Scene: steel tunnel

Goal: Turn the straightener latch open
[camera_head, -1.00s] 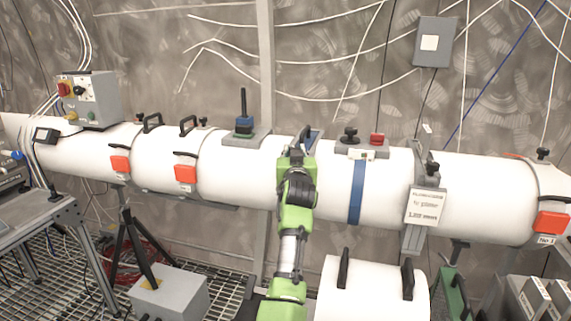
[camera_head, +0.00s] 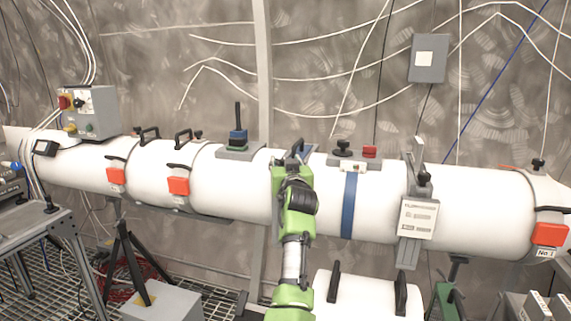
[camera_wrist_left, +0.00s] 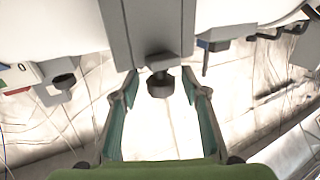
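My left gripper (camera_head: 294,163) is at the middle of the long white tube (camera_head: 262,191), coming up from below in the head view. In the left wrist view, the gripper (camera_wrist_left: 159,97) is open, with one green-lined finger on each side of a black knob (camera_wrist_left: 160,84). The knob sits at the end of a grey bracket (camera_wrist_left: 157,38), and gaps show between it and both fingers. I cannot tell for certain that this knob is the straightener latch. In the head view my gripper hides it. My right gripper is not in view.
A labelled grey clamp (camera_head: 418,218) is farther right. A white cylinder with handles (camera_head: 368,299) lies in front.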

